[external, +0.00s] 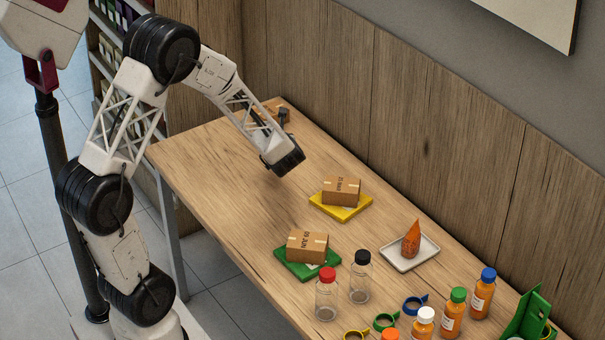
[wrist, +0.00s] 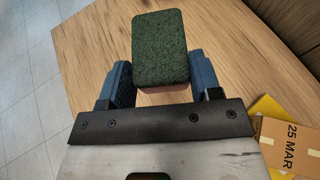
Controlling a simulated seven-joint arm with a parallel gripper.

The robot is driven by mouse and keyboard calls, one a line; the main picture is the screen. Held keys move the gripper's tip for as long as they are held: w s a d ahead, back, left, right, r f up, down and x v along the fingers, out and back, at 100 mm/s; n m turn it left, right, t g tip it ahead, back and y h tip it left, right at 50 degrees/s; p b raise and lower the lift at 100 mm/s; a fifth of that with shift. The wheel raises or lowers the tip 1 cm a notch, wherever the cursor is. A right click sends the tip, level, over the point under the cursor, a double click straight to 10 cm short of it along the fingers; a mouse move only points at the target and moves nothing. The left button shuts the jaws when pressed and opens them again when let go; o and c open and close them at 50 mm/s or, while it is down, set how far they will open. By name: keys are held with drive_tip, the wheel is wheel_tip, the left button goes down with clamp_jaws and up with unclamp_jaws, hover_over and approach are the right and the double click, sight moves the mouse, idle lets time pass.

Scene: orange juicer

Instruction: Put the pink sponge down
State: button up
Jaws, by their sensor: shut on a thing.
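The sponge (wrist: 162,47) shows in the wrist view with a dark green face up and a thin pink edge (wrist: 163,89) below it. My gripper (wrist: 157,68) is shut on it, with one blue finger on each side. Bare wooden table lies behind the sponge in that view. I cannot tell whether its underside touches the table. In the external view my wrist is over the table's far left part, and I cannot make out the sponge there.
A cardboard box (wrist: 292,146) on a yellow tray (external: 356,211) is nearest on the right. Another box (external: 307,246) sits on a green tray (external: 282,267). An orange juicer (external: 411,241) and several bottles stand farther right.

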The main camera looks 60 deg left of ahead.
drive_tip(key=shift+s+a, duration=0.55)
drive_tip(key=shift+a, duration=0.05)
wheel_tip(320, 180, down, 10)
drive_tip(key=shift+r, duration=0.1)
drive_tip(key=shift+w, duration=0.1)
drive_tip(key=w+a, duration=0.2)
drive_tip(key=w, duration=0.2)
drive_tip(key=w+a+f, duration=0.1)
drive_tip(key=w+a, duration=0.2)
drive_tip(key=w, duration=0.2)
drive_tip(key=w+a, duration=0.2)
drive_tip(key=w, duration=0.3)
drive_tip(key=shift+a+f, duration=0.15)
drive_tip(key=shift+f, duration=0.1)
drive_tip(key=shift+f, duration=0.1)
drive_tip(key=shift+f, duration=1.65)
drive_tip(key=shift+f, duration=0.15)
